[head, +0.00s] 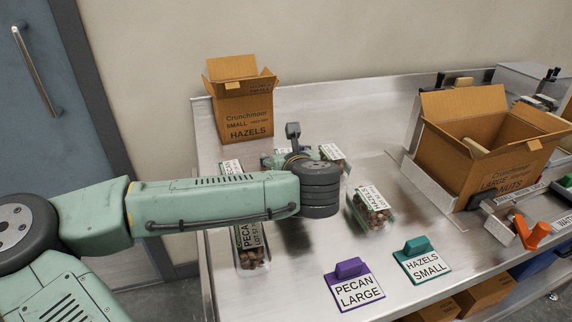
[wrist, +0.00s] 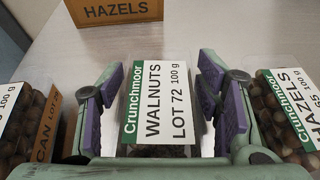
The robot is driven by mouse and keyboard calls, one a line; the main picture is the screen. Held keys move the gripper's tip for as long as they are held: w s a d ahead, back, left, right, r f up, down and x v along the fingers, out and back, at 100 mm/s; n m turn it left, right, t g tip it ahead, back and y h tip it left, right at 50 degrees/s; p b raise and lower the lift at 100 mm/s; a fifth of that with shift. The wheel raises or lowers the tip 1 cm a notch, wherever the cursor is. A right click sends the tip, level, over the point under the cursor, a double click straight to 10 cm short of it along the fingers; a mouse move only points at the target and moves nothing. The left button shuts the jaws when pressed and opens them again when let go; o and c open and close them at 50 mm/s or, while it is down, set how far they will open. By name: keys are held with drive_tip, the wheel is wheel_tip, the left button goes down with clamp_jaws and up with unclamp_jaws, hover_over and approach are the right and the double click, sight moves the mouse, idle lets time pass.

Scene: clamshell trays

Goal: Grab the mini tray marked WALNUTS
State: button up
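The mini tray marked WALNUTS (wrist: 160,102) is a clear clamshell with a green and white Crunchmoor label reading LOT 72, 100 g. In the wrist view it lies between the two purple-padded fingers of my gripper (wrist: 163,92). The fingers are spread, one on each side of the tray, with what looks like a narrow gap at each pad. In the head view my arm and wrist cover most of the spot, so I cannot make out the WALNUTS label there.
A HAZELS tray (wrist: 290,105) stands close on the right, and a nut tray (wrist: 25,120) close on the left. The HAZELS box (head: 245,118) stands behind. Nearer the front are another HAZELS tray (head: 371,207), a PECAN tray (head: 250,240) and two signs, PECAN LARGE (head: 356,290) and HAZELS SMALL (head: 424,264).

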drive_tip(key=c, duration=0.9)
drive_tip(key=shift+o, duration=0.2)
drive_tip(key=shift+r, duration=0.1)
